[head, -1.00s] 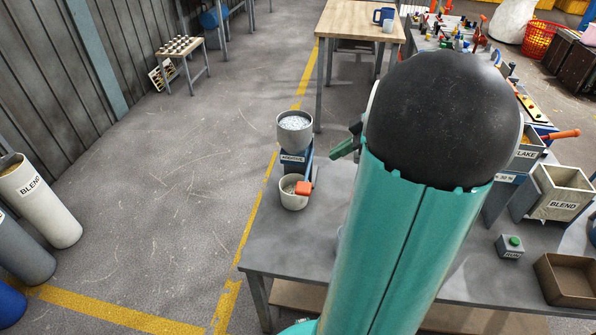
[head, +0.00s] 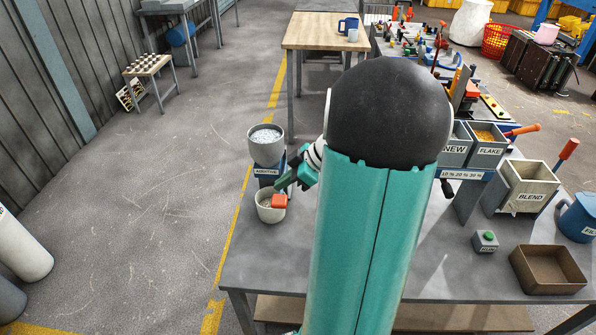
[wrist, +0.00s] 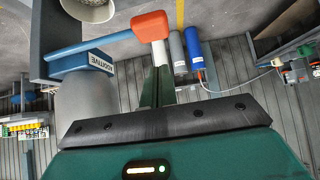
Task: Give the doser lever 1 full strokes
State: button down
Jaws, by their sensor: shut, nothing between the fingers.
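The additive doser stands at the table's left edge: a grey hopper of white granules (head: 266,147), a blue body labelled ADDITIVE (head: 266,171) and a pale cup (head: 268,213) below. Its lever ends in an orange-red knob (head: 279,201) in front of the cup. In the wrist view the blue lever arm (wrist: 100,48) runs from the body to the knob (wrist: 150,25). My gripper (head: 283,184) is shut and empty, right beside the knob. In the wrist view my fingertips (wrist: 160,66) point at the knob; whether they touch it I cannot tell.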

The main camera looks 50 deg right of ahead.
aim_at(285, 209)
jog(key=shift+s+f, duration=0.1)
jog(key=shift+f, duration=1.8)
notch_tip(285, 209, down, 5)
jog(key=shift+s+a+f, duration=0.1)
jog(key=shift+a, duration=0.05)
jog(key=shift+s+f, duration=0.1)
jog(key=shift+f, duration=0.2)
jog(key=shift+a, duration=0.1)
